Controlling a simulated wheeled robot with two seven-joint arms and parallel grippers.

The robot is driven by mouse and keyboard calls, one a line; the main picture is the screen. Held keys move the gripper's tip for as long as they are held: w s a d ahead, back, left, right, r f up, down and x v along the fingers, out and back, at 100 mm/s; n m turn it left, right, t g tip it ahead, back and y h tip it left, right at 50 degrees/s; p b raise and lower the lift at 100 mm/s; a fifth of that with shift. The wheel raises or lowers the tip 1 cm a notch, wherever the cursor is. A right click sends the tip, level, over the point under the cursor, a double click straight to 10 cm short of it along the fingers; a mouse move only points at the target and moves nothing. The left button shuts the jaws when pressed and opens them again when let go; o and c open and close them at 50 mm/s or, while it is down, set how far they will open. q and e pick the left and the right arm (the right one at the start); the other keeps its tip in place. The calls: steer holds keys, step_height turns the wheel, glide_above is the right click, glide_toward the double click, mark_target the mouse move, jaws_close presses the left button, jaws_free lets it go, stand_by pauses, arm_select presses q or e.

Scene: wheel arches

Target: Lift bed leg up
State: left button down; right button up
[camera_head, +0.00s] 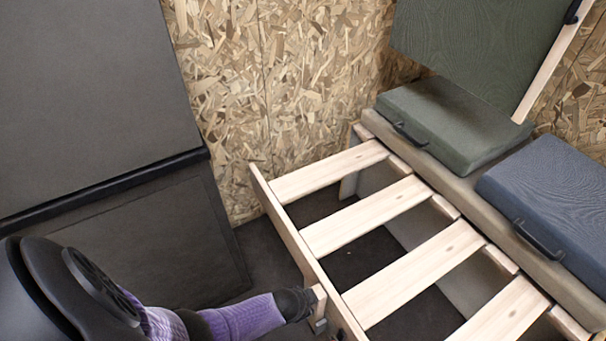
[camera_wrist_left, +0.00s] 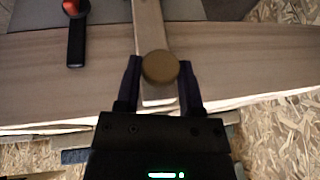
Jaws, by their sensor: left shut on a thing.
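A slatted wooden bed frame (camera_head: 292,228) fills the lower right of the head view. Its pale wooden bed leg (camera_head: 319,302) shows as a short piece beside the near-left rail. In the left wrist view the bed leg (camera_wrist_left: 149,25) runs down between the two fingers, with a round brown knob (camera_wrist_left: 160,66) on it. My left gripper (camera_head: 298,303) is at the leg, on the outer side of the rail. In the left wrist view the left gripper (camera_wrist_left: 160,82) has a finger on each side of the leg and is shut on it. My right gripper is not in view.
A green cushion (camera_head: 450,125) and a blue cushion (camera_head: 556,185) lie at the far side of the bed. A dark panel (camera_head: 95,100) stands at left. A black handle with a red end (camera_wrist_left: 76,38) is beside the leg. Bare dark floor shows under the slats.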

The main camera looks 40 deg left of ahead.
arm_select(q)
steer(key=shift+w+r, duration=0.2)
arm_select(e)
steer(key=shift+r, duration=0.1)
arm_select(q)
steer(key=c, duration=0.7)
jaws_free()
steer(key=o, duration=0.5)
steer(key=shift+s, duration=0.1)
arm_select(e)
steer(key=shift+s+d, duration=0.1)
arm_select(q)
steer(key=p+v, duration=0.8)
steer(key=v, duration=0.2)
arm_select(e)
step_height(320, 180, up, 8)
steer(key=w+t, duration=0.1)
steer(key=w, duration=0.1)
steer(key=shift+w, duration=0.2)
